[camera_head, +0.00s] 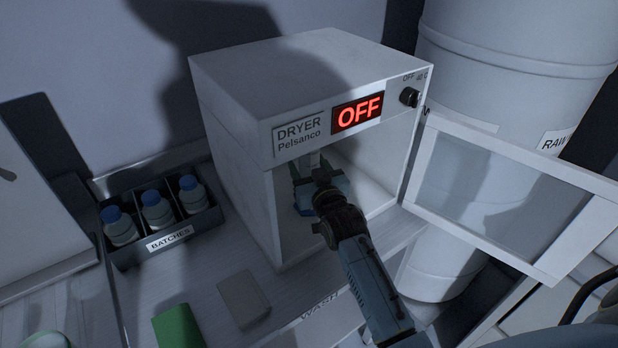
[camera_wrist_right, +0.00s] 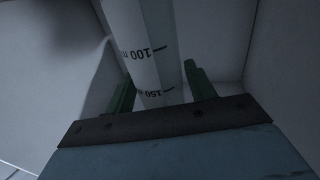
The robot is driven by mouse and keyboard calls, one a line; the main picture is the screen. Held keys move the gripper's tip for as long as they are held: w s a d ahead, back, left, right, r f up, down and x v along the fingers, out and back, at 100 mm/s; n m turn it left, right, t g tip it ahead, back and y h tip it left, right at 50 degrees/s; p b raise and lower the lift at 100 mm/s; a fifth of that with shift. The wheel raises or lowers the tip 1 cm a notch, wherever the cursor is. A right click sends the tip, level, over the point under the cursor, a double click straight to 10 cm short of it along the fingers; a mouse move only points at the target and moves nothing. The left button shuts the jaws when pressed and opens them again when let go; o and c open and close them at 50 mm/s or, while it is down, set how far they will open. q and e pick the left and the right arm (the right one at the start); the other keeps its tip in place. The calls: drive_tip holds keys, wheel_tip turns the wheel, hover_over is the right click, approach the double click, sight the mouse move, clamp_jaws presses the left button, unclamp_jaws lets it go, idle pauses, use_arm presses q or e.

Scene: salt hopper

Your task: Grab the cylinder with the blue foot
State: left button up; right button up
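The cylinder stands inside the dryer (camera_head: 262,205), mostly hidden in the head view by my right gripper (camera_head: 316,174); a bit of its blue foot (camera_head: 303,210) shows below the gripper. Contact on the left side is hard to tell. My left gripper is out of view.
The dryer door (camera_head: 500,190) hangs open to the right, beside a large white drum (camera_head: 515,75). The dryer display reads OFF. A BATCHES rack (camera_head: 170,238) with blue-capped bottles stands left. A green block (camera_head: 178,327) and a grey block (camera_head: 243,299) lie in front.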

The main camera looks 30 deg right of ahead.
drive_tip(key=c, duration=0.7)
drive_tip(key=shift+c, duration=0.3)
drive_tip(key=shift+r, duration=0.15)
